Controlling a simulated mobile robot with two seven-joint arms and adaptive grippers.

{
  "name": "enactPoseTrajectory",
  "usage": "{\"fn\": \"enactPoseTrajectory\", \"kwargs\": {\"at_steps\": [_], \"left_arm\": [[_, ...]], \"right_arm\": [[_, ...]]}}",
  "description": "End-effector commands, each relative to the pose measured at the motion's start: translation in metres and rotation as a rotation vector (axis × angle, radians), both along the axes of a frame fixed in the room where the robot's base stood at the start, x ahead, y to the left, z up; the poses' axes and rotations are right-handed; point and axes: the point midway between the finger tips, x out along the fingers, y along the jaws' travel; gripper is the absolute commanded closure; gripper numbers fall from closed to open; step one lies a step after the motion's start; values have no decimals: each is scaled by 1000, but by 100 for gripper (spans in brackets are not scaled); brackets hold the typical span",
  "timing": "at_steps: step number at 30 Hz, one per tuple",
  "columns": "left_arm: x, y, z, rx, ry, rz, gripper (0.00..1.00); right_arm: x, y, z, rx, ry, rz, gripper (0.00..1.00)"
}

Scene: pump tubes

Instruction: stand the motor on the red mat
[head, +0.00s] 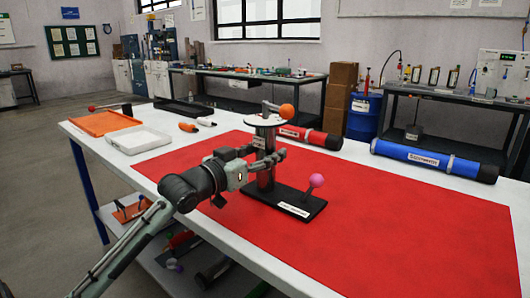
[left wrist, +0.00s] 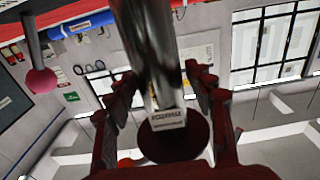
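The motor (head: 266,178) is a dark metallic upright cylinder. In the head view it appears to stand on a black base plate (head: 290,203) with a pink-knobbed lever (head: 316,181), over the red mat (head: 400,225). A pale disc and an orange-knobbed lever (head: 286,111) sit at its top. My left gripper (head: 270,154) has its fingers on either side of the cylinder at mid-height. In the left wrist view the metal cylinder (left wrist: 160,65) with an upside-down motor label lies between the fingers; whether they press on it is unclear. My right gripper is out of view.
A red tube (head: 310,138) and a blue tube (head: 432,160) lie along the far side of the table. An orange tray (head: 100,123), a white tray (head: 137,139) and small tools lie at the left. The mat's right and front parts are bare.

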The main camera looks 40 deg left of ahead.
Motion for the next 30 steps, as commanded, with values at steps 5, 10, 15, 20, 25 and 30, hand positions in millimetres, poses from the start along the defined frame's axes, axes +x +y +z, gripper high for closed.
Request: {"fn": "enactPoseTrajectory", "kwargs": {"at_steps": [5, 10, 15, 20, 25, 30], "left_arm": [[0, 0, 0, 0, -1, 0, 41], [-2, 0, 0, 0, 0, 0, 41], [-20, 2, -2, 2, 2, 0, 41], [-51, 4, -2, 2, 3, 0, 41], [-84, 7, -3, 0, 4, 1, 41], [-106, 9, -1, -1, 2, 0, 41]], "right_arm": [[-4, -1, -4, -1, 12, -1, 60], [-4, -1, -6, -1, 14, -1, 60], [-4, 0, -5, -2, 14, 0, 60], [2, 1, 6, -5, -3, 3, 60], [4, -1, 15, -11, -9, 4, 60], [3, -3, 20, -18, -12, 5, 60]]}}
